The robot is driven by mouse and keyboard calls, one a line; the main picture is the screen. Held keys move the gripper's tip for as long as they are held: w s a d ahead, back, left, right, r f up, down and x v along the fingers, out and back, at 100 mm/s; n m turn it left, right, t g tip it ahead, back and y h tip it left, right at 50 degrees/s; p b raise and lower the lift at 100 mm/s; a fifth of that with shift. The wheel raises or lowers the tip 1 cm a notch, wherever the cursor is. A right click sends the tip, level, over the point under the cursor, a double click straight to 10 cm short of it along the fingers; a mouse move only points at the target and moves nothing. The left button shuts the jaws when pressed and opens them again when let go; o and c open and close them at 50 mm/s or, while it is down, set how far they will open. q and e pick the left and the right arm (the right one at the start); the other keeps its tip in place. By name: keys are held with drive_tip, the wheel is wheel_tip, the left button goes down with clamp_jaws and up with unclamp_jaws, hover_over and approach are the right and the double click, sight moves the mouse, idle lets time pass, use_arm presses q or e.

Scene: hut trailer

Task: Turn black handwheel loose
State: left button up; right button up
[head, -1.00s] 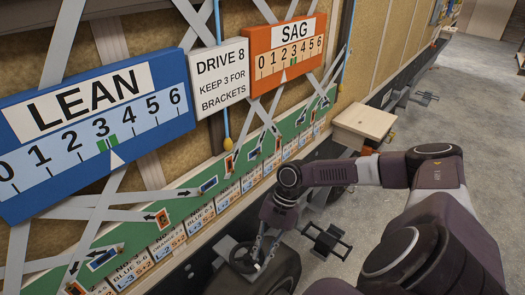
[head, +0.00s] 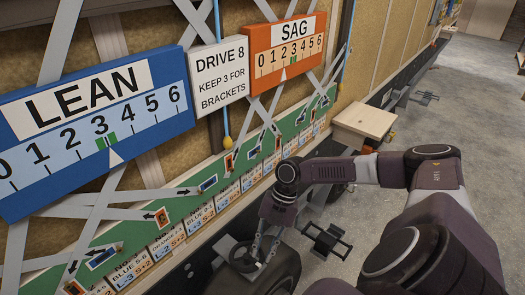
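My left gripper is not in view.
A blue LEAN board (head: 75,185) and an orange SAG board (head: 258,41) hang on the wall, pointers near 3. A sign (head: 218,78) hangs between them. A green strip (head: 175,192) runs below. A wooden box (head: 362,122) and black bracket (head: 327,242) stand farther along.

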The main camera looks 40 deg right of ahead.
drive_tip(key=shift+o, duration=1.1)
drive_tip(key=shift+d, duration=0.4)
drive_tip(key=shift+d+r, duration=0.15)
drive_tip(key=shift+r, duration=0.2)
drive_tip(key=v, duration=1.1)
drive_tip(key=shift+s, duration=0.15)
